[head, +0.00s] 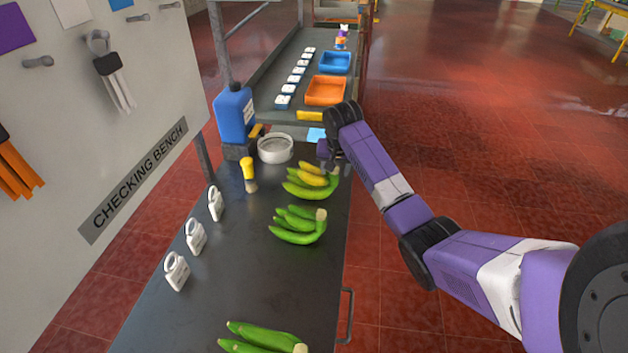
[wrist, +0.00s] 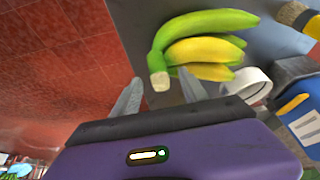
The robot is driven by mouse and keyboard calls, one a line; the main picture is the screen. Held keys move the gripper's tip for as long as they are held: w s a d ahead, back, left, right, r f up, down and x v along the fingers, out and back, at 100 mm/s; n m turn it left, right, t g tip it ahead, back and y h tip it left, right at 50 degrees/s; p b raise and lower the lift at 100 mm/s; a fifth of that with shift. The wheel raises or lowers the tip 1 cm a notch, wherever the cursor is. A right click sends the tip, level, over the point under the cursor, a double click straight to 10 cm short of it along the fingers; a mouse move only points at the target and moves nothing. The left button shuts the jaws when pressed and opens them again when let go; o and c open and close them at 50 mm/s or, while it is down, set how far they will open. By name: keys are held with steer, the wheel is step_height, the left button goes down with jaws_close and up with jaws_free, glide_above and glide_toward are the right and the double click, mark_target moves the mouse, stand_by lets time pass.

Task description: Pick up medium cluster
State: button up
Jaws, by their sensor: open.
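Three banana clusters lie on the dark bench. The far one, green with yellow fruit (head: 312,182), is closest to my gripper (head: 325,158). A green cluster (head: 298,226) lies mid-bench, and another (head: 262,340) is cut off at the near edge. Their sizes are hard to compare, so I cannot tell which is medium. In the wrist view, my gripper (wrist: 160,90) is open and empty. The green and yellow cluster (wrist: 205,48) is ahead, its cut stem appearing between the fingertips; contact is not visible. My gripper's fingers are hidden in the head view.
Several white ring-topped blocks (head: 196,237) line the left side. Orange (head: 326,91) and blue (head: 335,62) trays are further back. Red floor is open at right.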

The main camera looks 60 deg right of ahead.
jaws_close()
steer(key=shift+d+r, duration=0.1)
steer(key=shift+r, duration=0.1)
